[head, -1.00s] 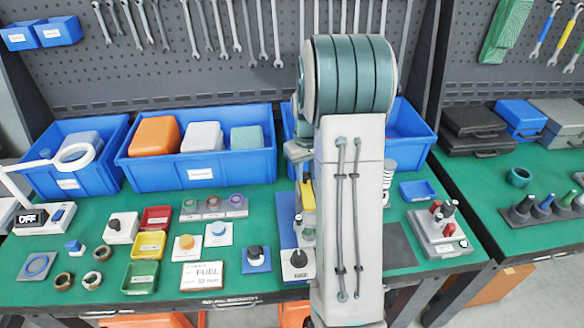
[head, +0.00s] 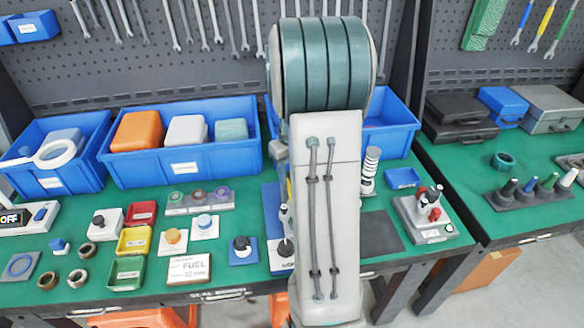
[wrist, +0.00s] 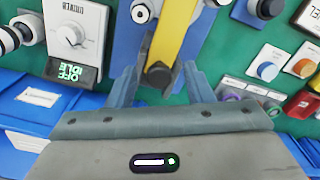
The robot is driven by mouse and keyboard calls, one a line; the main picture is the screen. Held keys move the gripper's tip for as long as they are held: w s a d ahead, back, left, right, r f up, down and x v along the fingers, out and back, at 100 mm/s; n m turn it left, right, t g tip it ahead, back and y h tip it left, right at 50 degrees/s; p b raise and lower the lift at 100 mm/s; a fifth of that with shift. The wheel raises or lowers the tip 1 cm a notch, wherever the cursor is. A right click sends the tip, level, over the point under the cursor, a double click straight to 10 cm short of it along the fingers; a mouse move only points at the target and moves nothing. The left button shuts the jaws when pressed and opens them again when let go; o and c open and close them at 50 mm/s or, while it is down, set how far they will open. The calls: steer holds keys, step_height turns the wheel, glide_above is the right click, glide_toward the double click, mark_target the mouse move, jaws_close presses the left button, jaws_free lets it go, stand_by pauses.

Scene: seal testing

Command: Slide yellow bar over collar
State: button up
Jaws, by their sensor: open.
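In the wrist view, the yellow bar (wrist: 169,38) runs down from the top edge over a blue stand (wrist: 128,42). A dark rounded piece (wrist: 158,75) sits at its near end. My gripper (wrist: 160,84) is open, with one finger on each side of that end and visible gaps between. I cannot tell whether either finger touches it. I cannot clearly make out the collar. In the head view, my arm hides my gripper and most of the stand; part of the blue stand (head: 273,205) shows to the left of the arm.
A striped cylinder (head: 370,168) and a grey block with red-topped parts (head: 430,216) are right of my arm. Blue bins (head: 185,172) line the back. Small trays, knobs and rings crowd the left. A dark flat mat (head: 381,232) is bare.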

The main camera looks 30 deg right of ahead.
step_height(320, 180, up, 14)
steer(key=shift+b, duration=0.45)
stand_by(0.4)
